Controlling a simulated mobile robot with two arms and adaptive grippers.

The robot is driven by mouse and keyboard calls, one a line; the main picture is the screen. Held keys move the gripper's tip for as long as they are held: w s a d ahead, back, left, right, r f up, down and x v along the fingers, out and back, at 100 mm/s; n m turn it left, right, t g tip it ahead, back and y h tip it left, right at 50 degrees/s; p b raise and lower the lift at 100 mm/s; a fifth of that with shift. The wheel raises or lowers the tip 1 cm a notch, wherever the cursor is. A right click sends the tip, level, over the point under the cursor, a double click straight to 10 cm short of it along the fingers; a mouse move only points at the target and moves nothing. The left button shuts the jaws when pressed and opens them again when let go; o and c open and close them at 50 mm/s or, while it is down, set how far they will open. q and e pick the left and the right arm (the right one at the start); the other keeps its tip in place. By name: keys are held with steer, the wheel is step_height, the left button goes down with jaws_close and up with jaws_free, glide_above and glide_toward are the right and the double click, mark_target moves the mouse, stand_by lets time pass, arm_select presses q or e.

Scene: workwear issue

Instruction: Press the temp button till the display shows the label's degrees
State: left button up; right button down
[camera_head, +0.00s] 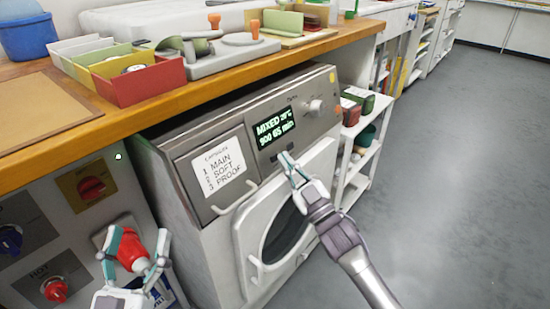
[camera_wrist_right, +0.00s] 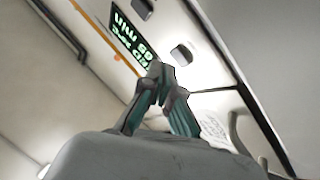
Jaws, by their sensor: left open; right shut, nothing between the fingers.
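The washing machine's dark display (camera_head: 273,128) shows green text that appears to read MIXED 20°C above a second line. It also shows upside down in the right wrist view (camera_wrist_right: 130,35). Small grey buttons sit below it; one shows clear of my fingers in the right wrist view (camera_wrist_right: 181,55), but their names are not legible. My right gripper (camera_head: 285,157) is shut and empty, its tips at the button row; contact cannot be told. My left gripper (camera_head: 134,262) is open in front of a red fitting (camera_head: 131,247). No label with degrees is legible.
The detergent drawer has a white card (camera_head: 218,166) listing MAIN, SOFT, PROOF. A round dial (camera_head: 315,106) is at the panel's right. The wooden counter (camera_head: 250,66) overhangs above, holding trays. A wall panel with knobs (camera_head: 91,188) stands at left. Floor at right is clear.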

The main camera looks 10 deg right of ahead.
stand_by(0.8)
steer(key=shift+w+a+f, duration=0.15)
steer(key=shift+w+a, duration=0.1)
steer(key=shift+w, duration=0.05)
arm_select(q)
steer(key=shift+s+r+t, duration=0.2)
steer(key=shift+r+t, duration=0.1)
steer(key=shift+r, duration=0.15)
arm_select(e)
steer(key=shift+w+a, duration=0.2)
steer(key=shift+w, duration=0.05)
stand_by(0.4)
arm_select(q)
steer(key=shift+f, duration=0.1)
steer(key=shift+w+a+f+g+y+p, duration=0.15)
steer(key=shift+w+f+g+y, duration=0.1)
steer(key=shift+f+g, duration=0.45)
steer(key=shift+w+f+g+y+p, duration=0.25)
steer(key=shift+f+g, duration=0.2)
steer(key=shift+f, duration=0.4)
steer(key=shift+w+a+f+g+y+p, duration=0.1)
steer(key=shift+w+f+g, duration=0.2)
steer(key=shift+f+g, duration=0.4)
arm_select(e)
steer(key=shift+s+d, duration=0.45)
steer(key=shift+s, duration=0.1)
arm_select(q)
steer(key=shift+f, duration=0.1)
